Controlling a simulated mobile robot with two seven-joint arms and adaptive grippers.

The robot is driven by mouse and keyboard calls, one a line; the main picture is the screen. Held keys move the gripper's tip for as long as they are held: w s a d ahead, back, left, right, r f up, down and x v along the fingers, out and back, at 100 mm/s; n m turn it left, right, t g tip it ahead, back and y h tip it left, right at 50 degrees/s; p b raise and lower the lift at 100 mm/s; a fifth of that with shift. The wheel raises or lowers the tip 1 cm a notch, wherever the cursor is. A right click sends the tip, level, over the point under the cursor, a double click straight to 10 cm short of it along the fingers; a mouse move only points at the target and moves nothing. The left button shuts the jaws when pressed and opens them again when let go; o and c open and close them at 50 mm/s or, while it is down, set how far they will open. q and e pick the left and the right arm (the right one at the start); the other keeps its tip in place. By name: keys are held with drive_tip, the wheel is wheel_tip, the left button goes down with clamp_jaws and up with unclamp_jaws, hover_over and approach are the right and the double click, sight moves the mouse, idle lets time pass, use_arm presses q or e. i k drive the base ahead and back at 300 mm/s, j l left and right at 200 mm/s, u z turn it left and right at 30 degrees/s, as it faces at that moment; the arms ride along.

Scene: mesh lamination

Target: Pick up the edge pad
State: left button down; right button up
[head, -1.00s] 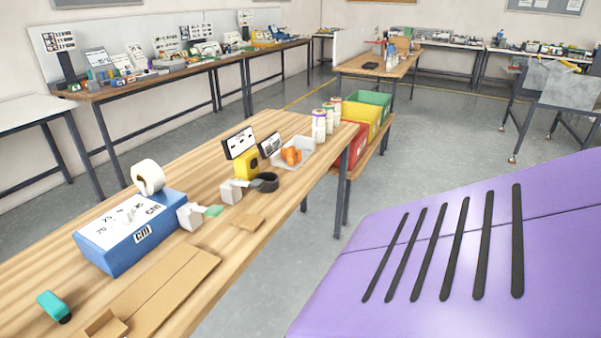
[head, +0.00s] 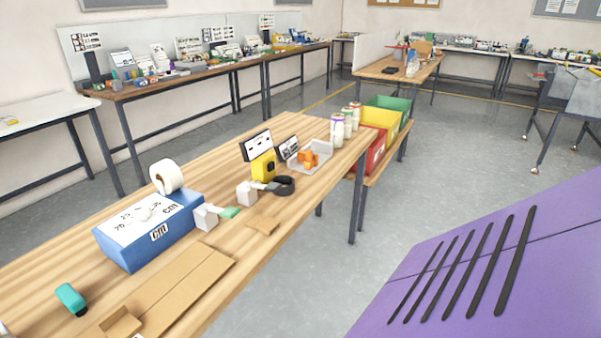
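I cannot tell for sure which thing is the edge pad. A larger folded brown cardboard piece (head: 185,288) lies at the table's near edge. A teal rounded item (head: 70,298) with a dark end lies at the near left. Neither of my grippers shows in the head view.
A blue box (head: 150,235) with a white roll (head: 167,177) stands on the table. A yellow item (head: 263,167) and several white bottles stand farther back. Coloured bins (head: 385,118) sit beyond. A purple surface with black strips (head: 470,280) fills the lower right.

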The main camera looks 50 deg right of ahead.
sight(265, 225)
drive_tip(key=z, duration=1.4)
